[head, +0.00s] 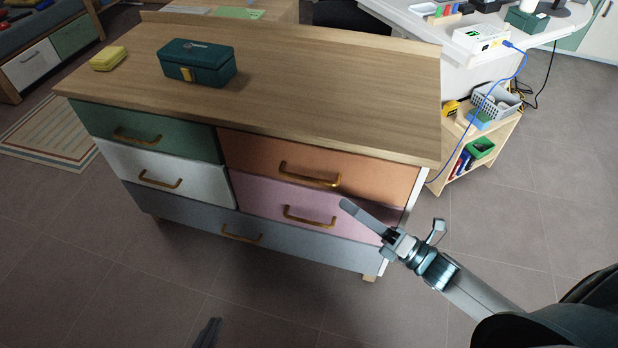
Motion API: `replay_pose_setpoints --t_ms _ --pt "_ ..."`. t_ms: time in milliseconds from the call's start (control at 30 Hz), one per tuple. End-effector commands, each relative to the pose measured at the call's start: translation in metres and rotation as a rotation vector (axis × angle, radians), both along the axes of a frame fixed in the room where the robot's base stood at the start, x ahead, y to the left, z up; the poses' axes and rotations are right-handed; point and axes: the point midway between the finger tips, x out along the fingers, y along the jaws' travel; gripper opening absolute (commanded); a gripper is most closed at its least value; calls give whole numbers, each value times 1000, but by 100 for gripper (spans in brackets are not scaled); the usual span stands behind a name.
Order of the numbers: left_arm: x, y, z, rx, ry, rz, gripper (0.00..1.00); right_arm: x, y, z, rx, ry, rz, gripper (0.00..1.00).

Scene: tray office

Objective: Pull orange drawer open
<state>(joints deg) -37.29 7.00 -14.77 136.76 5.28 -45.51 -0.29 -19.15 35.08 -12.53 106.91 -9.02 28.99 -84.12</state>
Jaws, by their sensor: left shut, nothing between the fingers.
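The orange drawer (252,155) is the upper right drawer of a wooden-topped dresser and looks shut, flush with the front. Its brass bar handle (310,176) is in plain view with nothing on it. My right gripper (347,206) comes in from the right, its fingers pointing up-left in front of the pink drawer (260,200). It is below and right of the orange handle, apart from it in the picture; whether its fingers are parted is unclear. My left gripper (209,331) shows only its tip at the bottom edge, shut and empty, low before the dresser.
The dresser also has green (165,125), white (160,168) and grey (225,222) drawers, all shut. A teal box (200,60) and a yellow sponge-like block (108,58) sit on top. A low shelf (490,140) stands at right. The floor in front is clear.

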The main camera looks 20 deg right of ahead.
Motion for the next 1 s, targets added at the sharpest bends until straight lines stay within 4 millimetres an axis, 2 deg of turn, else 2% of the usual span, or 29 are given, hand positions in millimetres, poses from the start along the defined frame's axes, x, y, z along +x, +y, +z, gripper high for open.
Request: replay_pose_setpoints --t_ms 600,800,1000 --pt "-3 2 -3 5 22 0 0 79 60 22 0 -2 -1 17" --pt "-2 2 -3 5 20 0 0 93 70 25 0 -1 -1 17" --pt "-2 1 -2 3 17 1 0 96 74 26 1 1 0 17"
